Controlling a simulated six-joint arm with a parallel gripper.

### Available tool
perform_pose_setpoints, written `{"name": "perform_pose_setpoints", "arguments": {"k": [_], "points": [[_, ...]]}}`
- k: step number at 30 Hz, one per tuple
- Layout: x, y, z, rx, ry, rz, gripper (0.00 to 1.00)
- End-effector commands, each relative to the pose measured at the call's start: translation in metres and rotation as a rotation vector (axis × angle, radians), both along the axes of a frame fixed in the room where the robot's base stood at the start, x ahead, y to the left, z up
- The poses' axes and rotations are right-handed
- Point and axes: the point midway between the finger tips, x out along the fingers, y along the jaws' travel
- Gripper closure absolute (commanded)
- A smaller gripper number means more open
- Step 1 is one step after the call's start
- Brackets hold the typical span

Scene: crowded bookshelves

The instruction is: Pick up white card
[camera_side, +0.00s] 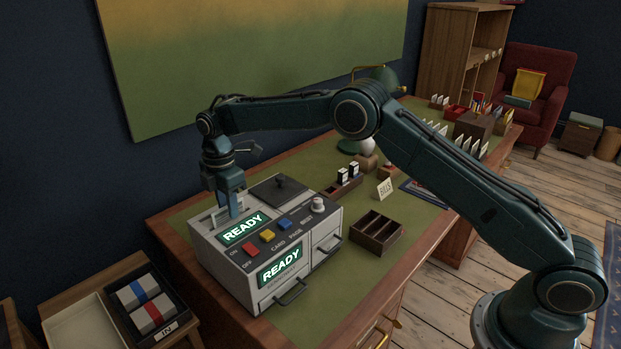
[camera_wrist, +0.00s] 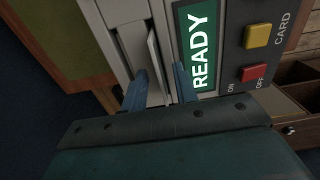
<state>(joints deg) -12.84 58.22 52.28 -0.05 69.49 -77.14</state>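The white card (camera_wrist: 154,62) stands on edge in a slot on top of a grey machine (camera_side: 225,265), beside its green READY display (camera_side: 243,229). In the wrist view my gripper (camera_wrist: 162,86) has its two blue fingers apart, one on each side of the card's lower end. A gap shows between the card and the right finger; whether the left finger touches the card I cannot tell. In the side view my gripper (camera_side: 236,208) points down over the machine's top, and its fingers largely hide the card.
Red, yellow and blue buttons (camera_side: 268,236) and a white knob (camera_side: 318,205) are on the machine. A dark lid with a handle (camera_side: 280,186) is behind. A wooden divided tray (camera_side: 377,232) stands to the right on the green desk top (camera_side: 340,290).

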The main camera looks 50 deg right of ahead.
Motion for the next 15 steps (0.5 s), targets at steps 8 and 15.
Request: {"name": "perform_pose_setpoints", "arguments": {"k": [8,15], "points": [[-0.0005,0.0003,-0.0150,0.001,0.001,0.000,0.71],[-0.0004,0.0004,-0.0145,0.001,0.001,0.000,0.71]]}}
